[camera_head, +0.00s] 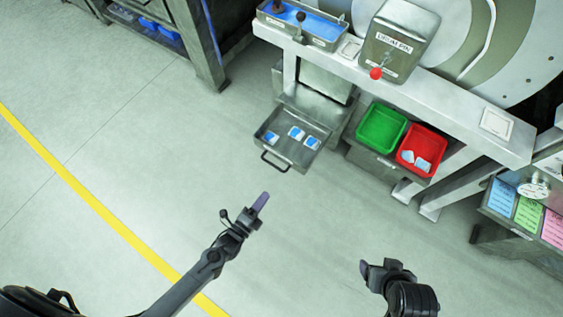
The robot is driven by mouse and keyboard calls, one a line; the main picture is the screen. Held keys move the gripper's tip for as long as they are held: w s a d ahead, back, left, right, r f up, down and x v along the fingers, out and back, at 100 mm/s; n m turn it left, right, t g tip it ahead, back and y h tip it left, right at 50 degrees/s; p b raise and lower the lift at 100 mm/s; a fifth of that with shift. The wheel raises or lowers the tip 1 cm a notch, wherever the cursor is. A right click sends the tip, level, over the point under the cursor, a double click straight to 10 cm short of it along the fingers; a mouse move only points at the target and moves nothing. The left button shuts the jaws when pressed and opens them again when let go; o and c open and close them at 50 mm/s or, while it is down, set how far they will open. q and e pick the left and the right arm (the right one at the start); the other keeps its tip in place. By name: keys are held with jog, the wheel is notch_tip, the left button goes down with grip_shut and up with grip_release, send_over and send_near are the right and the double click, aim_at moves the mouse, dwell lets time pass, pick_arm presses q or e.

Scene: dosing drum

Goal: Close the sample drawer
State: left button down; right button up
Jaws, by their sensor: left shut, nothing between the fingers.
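The sample drawer (268,138) is a grey metal tray pulled out from its cabinet below the bench. It holds several small blue-and-white packets (296,132). Its dark bar handle (272,163) is on the front edge, facing my arms. My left gripper (262,200) is shut and empty, below the handle in the picture and apart from it. My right gripper (364,266) is at the lower right, well away from the drawer; its fingers are too small and angled to tell open from shut.
Right of the drawer stand a green bin (381,128) and a red bin (437,143) with pale items inside. Above is a bench (450,105) with a box and red-knobbed lever (376,73). A blue-lined tray (325,30) sits on top. The floor before the drawer is clear.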

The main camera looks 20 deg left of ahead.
pick_arm(q)
jog(key=w, duration=0.1)
jog(key=b, duration=0.6)
send_near(290, 160)
jog(key=x, duration=0.5)
jog(key=shift+w+d+f, duration=0.1)
jog(key=shift+w+f, duration=0.15)
jog(key=shift+w+d+r, duration=0.15)
jog(key=shift+w+d, duration=0.05)
jog(key=shift+w, duration=0.45)
